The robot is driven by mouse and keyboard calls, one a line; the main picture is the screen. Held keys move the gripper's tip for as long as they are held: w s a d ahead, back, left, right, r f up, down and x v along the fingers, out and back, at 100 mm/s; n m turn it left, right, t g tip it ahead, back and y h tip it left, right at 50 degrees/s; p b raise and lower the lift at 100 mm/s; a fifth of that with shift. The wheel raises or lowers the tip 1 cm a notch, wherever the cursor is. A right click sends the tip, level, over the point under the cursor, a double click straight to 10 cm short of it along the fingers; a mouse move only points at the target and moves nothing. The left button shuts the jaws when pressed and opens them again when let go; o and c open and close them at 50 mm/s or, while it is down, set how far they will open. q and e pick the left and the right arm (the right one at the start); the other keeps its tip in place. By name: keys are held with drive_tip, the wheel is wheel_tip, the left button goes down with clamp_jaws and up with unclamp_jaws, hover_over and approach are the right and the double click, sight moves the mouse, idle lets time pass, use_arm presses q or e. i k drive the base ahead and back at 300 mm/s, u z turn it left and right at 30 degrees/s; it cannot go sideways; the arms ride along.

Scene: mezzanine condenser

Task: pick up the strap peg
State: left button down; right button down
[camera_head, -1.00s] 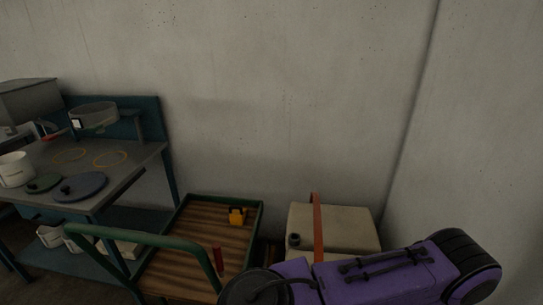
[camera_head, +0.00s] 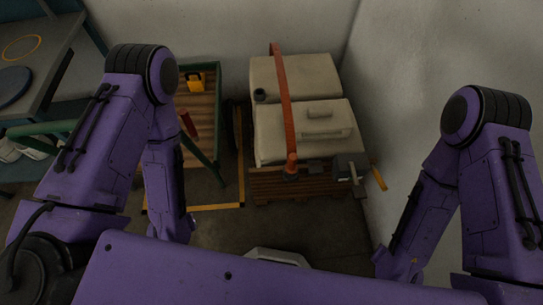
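A red-orange strap (camera_head: 284,100) runs over two beige cases on a wooden pallet. A short red-orange peg (camera_head: 291,164) stands at the strap's lower front end, in a dark fitting at the pallet's front edge; it looks like the strap peg. My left arm comes down left of the pallet and my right arm comes down right of it. Both arms end low in the picture, short of the peg. Neither gripper's fingers show; they are out of sight at or behind my purple body along the bottom.
The pallet (camera_head: 268,185) carries the beige cases (camera_head: 305,132). A grey device (camera_head: 345,169) with a yellow handle (camera_head: 378,175) sits at its front right. A green-framed cart (camera_head: 217,172) holds a yellow item (camera_head: 196,82) and a red handle (camera_head: 187,123). Walls close off the back and right.

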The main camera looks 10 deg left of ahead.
sight(292, 167)
drive_tip(key=u, duration=0.5)
drive_tip(key=k, duration=1.2)
drive_tip(key=z, duration=0.3)
drive_tip(key=i, duration=0.7)
drive_tip(key=z, duration=0.5)
drive_tip(key=i, duration=0.8)
drive_tip(key=u, duration=0.3)
